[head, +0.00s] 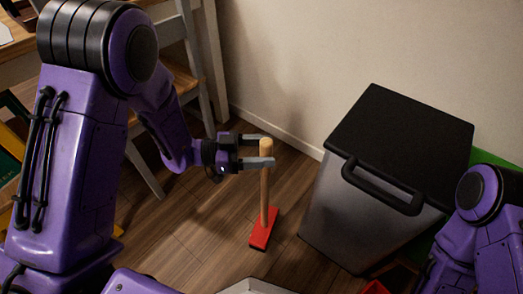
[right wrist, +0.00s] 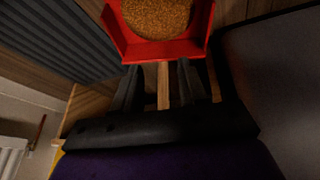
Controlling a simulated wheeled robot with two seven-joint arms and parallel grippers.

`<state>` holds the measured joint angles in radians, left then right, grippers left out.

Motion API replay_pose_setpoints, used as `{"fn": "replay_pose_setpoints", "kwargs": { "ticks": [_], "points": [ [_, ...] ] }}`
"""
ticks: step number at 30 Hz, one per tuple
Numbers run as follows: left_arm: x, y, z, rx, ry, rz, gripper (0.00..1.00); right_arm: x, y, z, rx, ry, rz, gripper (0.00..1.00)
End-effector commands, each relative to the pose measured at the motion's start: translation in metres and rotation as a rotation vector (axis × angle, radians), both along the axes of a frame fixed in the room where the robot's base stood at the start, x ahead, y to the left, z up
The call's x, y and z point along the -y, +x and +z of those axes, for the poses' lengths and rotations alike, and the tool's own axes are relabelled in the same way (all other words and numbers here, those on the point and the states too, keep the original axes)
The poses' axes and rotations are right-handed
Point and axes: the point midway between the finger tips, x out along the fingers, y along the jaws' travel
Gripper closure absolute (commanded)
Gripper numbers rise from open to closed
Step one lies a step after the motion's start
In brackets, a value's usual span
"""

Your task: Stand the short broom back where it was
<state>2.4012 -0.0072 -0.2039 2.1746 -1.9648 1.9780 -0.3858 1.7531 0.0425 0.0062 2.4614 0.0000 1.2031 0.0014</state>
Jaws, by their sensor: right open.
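The short broom (head: 264,194) has a wooden handle and a red head (head: 264,229). It stands upright, with its head at the floor; I cannot tell whether the head touches the floor. My left gripper (head: 266,151) is shut on the handle near its top, one finger behind it and one in front. In the right wrist view, my right gripper (right wrist: 156,82) is open, with a wooden handle (right wrist: 164,85) between its fingers. This handle leads to a red dustpan (right wrist: 183,48) holding a brown grainy heap (right wrist: 157,16).
A grey bin with a black lid (head: 399,135) stands right of the broom. A chair (head: 190,75) stands behind my left arm. The wall (head: 290,70) is behind. Wooden floor (head: 190,225) is clear left of the broom.

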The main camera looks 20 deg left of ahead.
Motion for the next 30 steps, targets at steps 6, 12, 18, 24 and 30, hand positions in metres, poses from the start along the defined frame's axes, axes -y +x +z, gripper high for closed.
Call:
{"fn": "replay_pose_setpoints", "kwargs": {
  "ticks": [6, 12, 18, 24, 30],
  "points": [
    [-0.001, 0.000, 0.000, -0.001, -0.001, 0.001, 0.40, 0.000, 0.000, 0.000, 0.000, 0.000, 0.000, 0.57],
    [-0.027, -0.010, 0.004, -0.002, -0.006, 0.007, 0.40, 0.000, 0.001, 0.009, 0.001, -0.001, 0.000, 0.57],
    [-0.076, -0.029, 0.007, 0.000, -0.005, 0.006, 0.40, 0.001, 0.002, 0.021, 0.003, -0.003, 0.002, 0.57],
    [-0.106, -0.042, 0.006, 0.000, -0.004, 0.002, 0.40, 0.002, 0.002, 0.027, 0.003, -0.004, 0.003, 0.57],
    [-0.112, -0.045, 0.004, -0.002, -0.002, -0.001, 0.40, 0.002, 0.002, 0.027, 0.003, -0.004, 0.003, 0.57]
  ]
}}
